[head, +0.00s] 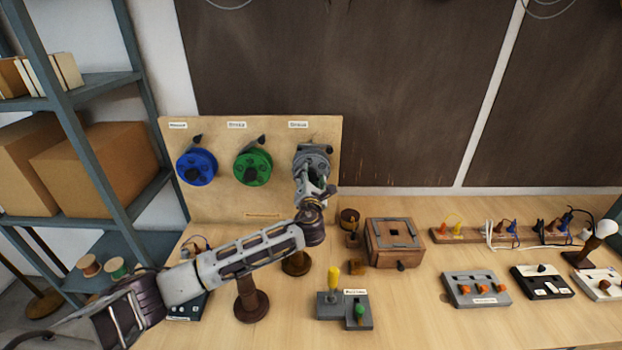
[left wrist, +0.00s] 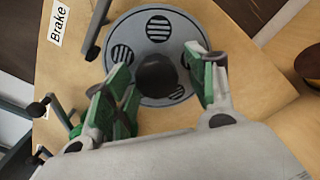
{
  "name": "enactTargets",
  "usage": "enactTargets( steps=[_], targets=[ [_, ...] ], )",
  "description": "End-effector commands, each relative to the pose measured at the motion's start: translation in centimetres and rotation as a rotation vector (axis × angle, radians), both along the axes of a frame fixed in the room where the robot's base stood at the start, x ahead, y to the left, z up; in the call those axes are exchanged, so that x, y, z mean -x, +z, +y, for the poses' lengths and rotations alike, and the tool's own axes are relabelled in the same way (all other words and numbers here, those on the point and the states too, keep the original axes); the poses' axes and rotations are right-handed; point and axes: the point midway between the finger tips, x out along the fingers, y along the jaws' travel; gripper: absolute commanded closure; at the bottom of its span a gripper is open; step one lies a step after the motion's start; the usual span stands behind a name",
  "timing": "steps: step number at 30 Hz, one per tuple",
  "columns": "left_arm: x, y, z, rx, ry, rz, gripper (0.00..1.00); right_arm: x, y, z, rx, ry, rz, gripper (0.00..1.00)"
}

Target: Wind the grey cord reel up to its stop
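The grey cord reel (head: 318,150) is mounted at the right of the upright wooden board, mostly hidden behind my left gripper (head: 313,176) in the head view. In the left wrist view the grey reel (left wrist: 150,25) shows as a round disc with dark slotted patches. Its dark round knob (left wrist: 157,73) stands between the green-padded fingers of my left gripper (left wrist: 160,77). The fingers are apart, with a visible gap on each side of the knob. A dark brake lever (left wrist: 98,28) is beside the disc, near the label "Brake" (left wrist: 57,22). My right gripper is out of view.
Blue (head: 197,167) and green (head: 253,167) reels hang left of the grey one, each with a dark lever above. Below are a wooden box (head: 394,243), a switch block (head: 345,308) and a dark spool stand (head: 250,300). A shelf rack (head: 95,150) bounds the left.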

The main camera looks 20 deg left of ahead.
Motion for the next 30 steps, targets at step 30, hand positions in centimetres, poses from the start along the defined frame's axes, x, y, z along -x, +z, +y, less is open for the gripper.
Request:
enactTargets(
  steps=[30],
  targets=[
    [5.5,0.2,-1.6,0.000,-0.001,-0.003,0.42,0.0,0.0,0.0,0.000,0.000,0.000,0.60]
  ],
)
